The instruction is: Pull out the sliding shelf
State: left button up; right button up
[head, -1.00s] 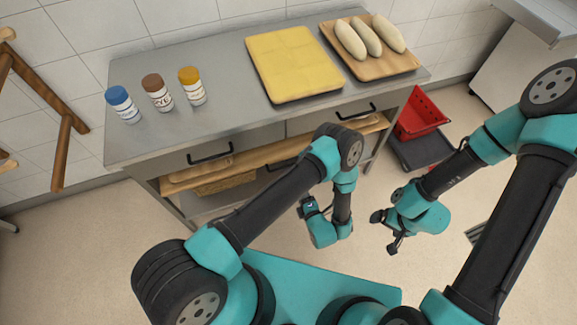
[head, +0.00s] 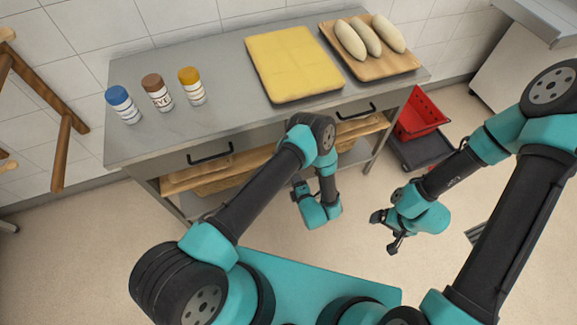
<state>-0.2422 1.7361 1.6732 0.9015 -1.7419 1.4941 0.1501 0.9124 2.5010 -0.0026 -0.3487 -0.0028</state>
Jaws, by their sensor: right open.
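A steel worktable (head: 225,110) has drawer fronts with black handles; one handle (head: 209,154) shows at the left and another (head: 356,112) at the right. Below the drawers a light wooden sliding shelf (head: 198,175) spans the table, with its middle hidden behind my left arm. My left gripper (head: 299,190) is in front of the shelf, low and near the table's middle; its fingers are mostly hidden, so its opening cannot be told. My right gripper (head: 386,230) is open and empty over the floor, to the right and apart from the table.
On the tabletop are three jars (head: 157,94), a tray of yellow dough (head: 292,64) and a wooden board (head: 395,62) with three pale loaves (head: 367,38). A wooden rack (head: 62,150) is at the left.

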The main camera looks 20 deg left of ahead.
pick_arm(q)
jog(key=x, duration=0.9)
jog(key=shift+w+a, duration=0.1)
jog(key=shift+w, duration=0.1)
jog(key=shift+c, duration=0.4)
grip_shut()
